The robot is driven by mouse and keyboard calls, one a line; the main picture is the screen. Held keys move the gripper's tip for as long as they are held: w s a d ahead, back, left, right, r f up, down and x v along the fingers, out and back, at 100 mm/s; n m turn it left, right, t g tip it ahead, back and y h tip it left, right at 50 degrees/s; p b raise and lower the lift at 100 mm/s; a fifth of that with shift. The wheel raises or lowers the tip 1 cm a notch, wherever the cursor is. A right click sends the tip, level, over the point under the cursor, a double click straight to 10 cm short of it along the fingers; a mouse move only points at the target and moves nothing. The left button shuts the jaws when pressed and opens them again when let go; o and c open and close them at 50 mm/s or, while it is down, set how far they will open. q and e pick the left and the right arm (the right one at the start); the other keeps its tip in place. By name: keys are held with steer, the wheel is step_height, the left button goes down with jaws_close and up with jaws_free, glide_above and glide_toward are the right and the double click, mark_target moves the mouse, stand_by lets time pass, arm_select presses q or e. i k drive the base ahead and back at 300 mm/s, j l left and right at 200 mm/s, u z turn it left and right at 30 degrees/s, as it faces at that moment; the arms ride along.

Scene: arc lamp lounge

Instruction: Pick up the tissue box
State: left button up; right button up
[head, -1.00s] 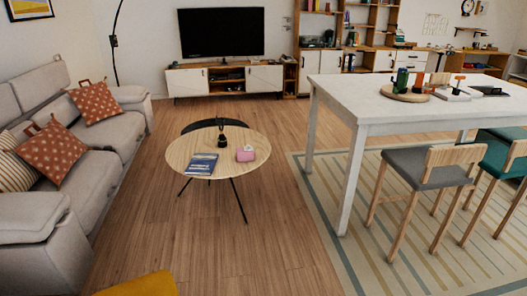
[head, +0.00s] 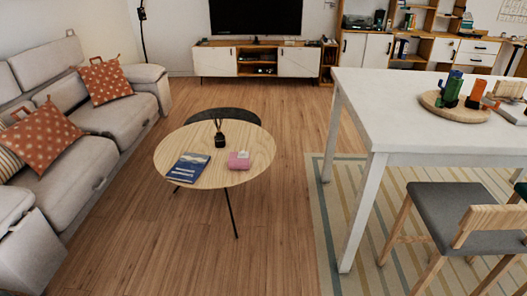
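The tissue box (head: 239,160) is a small pink box with a white tissue on top. It stands on the round wooden coffee table (head: 210,175), right of the middle of the top. A blue book (head: 188,166) lies to its left and a small dark vase or pot (head: 220,138) stands just behind it. Neither of my grippers shows in the head view.
A grey sofa (head: 85,150) with red cushions runs along the left. A tall white table (head: 430,140) and grey stool (head: 440,215) stand on the right over a striped rug. A dark curved seat (head: 222,116) sits behind the coffee table. Wood floor in front is clear.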

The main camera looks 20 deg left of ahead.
mark_target(234, 163)
steer(key=i+j+z, duration=0.25)
steer(key=i+j, duration=0.8)
steer(key=i, duration=0.15)
steer(key=i+j, duration=0.1)
steer(key=j, duration=0.65)
steer(key=i+j+z, duration=0.1)
steer(key=j, duration=0.6)
steer(key=i+j, duration=0.1)
steer(key=j, duration=0.65)
steer(key=i+z, duration=0.05)
